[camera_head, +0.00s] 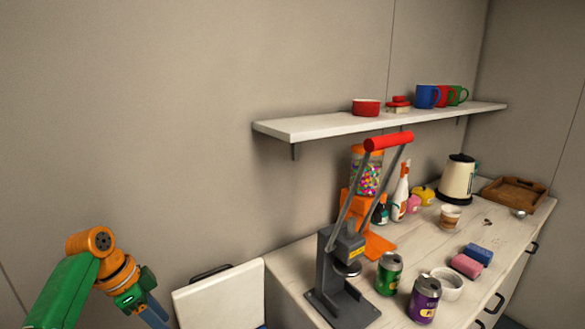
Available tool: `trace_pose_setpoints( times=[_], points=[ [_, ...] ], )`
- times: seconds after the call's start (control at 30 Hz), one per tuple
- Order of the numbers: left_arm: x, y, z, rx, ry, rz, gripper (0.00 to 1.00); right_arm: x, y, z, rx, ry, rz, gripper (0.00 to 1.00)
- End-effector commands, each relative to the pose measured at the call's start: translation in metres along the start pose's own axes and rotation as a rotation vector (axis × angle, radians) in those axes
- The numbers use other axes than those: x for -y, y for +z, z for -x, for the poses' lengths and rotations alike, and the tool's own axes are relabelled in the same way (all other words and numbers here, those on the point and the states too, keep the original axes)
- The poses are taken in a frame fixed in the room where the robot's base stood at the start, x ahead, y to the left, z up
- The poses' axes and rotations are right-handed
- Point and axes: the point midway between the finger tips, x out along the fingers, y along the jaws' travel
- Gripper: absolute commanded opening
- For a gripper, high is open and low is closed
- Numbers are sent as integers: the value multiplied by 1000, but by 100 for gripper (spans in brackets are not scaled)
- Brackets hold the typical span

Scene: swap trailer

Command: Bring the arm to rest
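My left arm (72,288), green and orange, comes in at the lower left corner. Its orange joint (91,242) is raised, and a blue-grey part (153,313) runs down past the bottom edge. My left gripper does not show. My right arm and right gripper are out of view. No object is seen touching the visible part of the arm.
A white lidded box (222,298) stands right of my arm. Beyond it, a white counter (290,272) holds a grey press (342,262), cans (390,273), a kettle (458,178) and a tray (513,194). A wall shelf (330,124) hangs above. The left wall is bare.

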Motion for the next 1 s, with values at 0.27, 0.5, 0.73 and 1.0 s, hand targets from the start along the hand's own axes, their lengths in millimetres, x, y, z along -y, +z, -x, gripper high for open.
trace_pose_setpoints(
  times=[0.27,0.5,0.73,1.0],
  points=[
    [-23,12,-67,114,-21,10,45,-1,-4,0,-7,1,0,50],
    [-77,30,-145,172,-76,63,45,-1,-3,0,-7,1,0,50],
    [-157,55,-189,116,-159,241,45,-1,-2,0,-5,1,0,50],
    [-213,84,-180,36,-253,499,45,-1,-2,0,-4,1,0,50]
  ],
)
